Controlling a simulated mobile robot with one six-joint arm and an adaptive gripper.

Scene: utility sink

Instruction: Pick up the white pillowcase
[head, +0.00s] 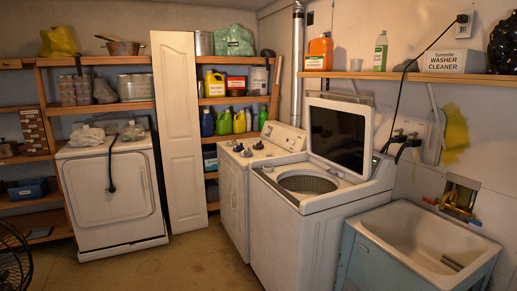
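A crumpled whitish bundle (88,136) lies on top of the white front-door appliance (108,192) at the left. It may be the white pillowcase, but it is too small in the head view to tell cloth from plastic. No other cloth that is clearly a pillowcase shows. My gripper is not in view.
A top-load washer (312,215) with its lid open stands at center right, beside a utility sink (425,240). A white door panel (178,130) leans against the shelves. A black fan (14,258) is at lower left. The middle floor (170,265) is clear.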

